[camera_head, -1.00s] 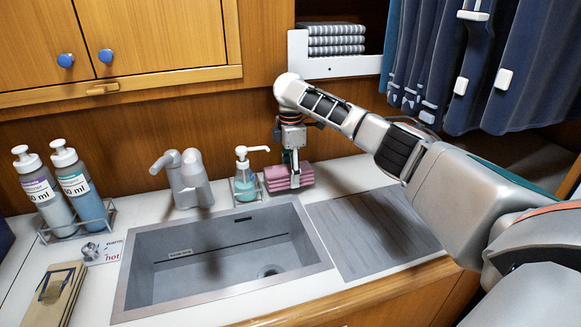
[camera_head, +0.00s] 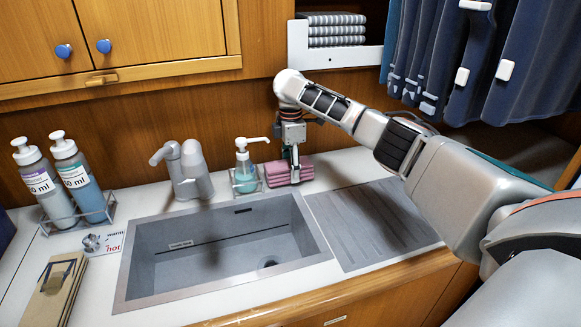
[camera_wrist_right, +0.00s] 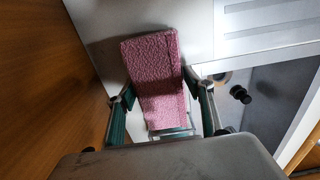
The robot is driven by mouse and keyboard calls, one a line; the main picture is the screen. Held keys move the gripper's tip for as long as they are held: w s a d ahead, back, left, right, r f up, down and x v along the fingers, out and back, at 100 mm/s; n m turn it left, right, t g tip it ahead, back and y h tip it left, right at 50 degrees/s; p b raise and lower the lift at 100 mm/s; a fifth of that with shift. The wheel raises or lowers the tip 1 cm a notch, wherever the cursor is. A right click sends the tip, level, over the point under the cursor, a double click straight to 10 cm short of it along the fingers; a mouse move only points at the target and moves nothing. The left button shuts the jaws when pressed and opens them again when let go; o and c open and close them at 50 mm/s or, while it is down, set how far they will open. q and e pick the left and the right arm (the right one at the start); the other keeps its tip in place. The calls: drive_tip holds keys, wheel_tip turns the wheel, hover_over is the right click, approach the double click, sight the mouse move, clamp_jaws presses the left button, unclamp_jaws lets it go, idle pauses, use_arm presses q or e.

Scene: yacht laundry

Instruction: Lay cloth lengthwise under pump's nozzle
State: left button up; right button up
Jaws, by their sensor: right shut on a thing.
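The folded pink cloth (camera_head: 278,174) is on or just above the white counter behind the sink, right beside the pump bottle. My right gripper (camera_head: 293,178) is shut on it from above. In the right wrist view the cloth (camera_wrist_right: 155,75) lies between the two fingers, its long side running away from the gripper. The pump bottle (camera_head: 245,175) is clear with teal liquid and a white head, and stands in a small clear holder. Its nozzle (camera_head: 259,140) points right, its tip near above the cloth's left end. I cannot tell whether the cloth touches the counter. My left gripper is not in view.
A grey faucet (camera_head: 187,172) stands left of the pump. The sink (camera_head: 215,245) and ribbed drainboard (camera_head: 365,225) lie in front. Two large bottles (camera_head: 75,180) stand in a rack at left. A white shelf (camera_head: 345,58) holds folded striped towels; blue garments (camera_head: 500,60) hang at right.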

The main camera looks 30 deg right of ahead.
drive_tip(key=shift+f, duration=0.4)
idle(0.3)
drive_tip(key=o, duration=1)
drive_tip(key=shift+r, duration=0.1)
drive_tip(key=shift+r, duration=1.45)
drive_tip(key=shift+o, duration=0.4)
drive_tip(key=o, duration=0.5)
